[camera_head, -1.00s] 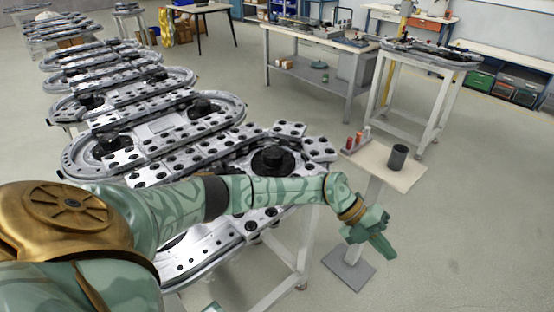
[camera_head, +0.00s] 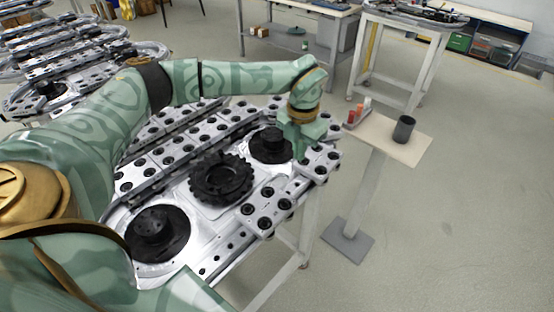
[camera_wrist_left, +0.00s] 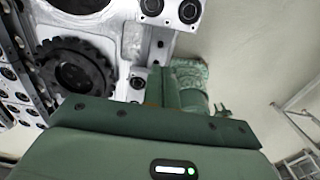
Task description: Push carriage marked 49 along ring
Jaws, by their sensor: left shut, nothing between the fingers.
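The ring track (camera_head: 205,275) is a long silver oval on a stand, with black wheels and a toothed black gear (camera_head: 221,180) inside it. Silver carriages with black round parts, such as this one (camera_head: 270,208), line the ring; I can read no number 49 on any of them. My left gripper (camera_head: 302,166) is shut and empty, pointing down at the carriages on the track's right end. Whether it touches one, I cannot tell. In the left wrist view its fingers (camera_wrist_left: 163,88) are together, with the gear (camera_wrist_left: 75,72) to their left. My right gripper is not in view.
A small stand (camera_head: 385,135) right of the track holds a dark cup (camera_head: 404,128) and small red and orange items (camera_head: 361,111). More ring tracks (camera_head: 75,55) lie at the upper left. Workbenches stand at the back. The floor at right is clear.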

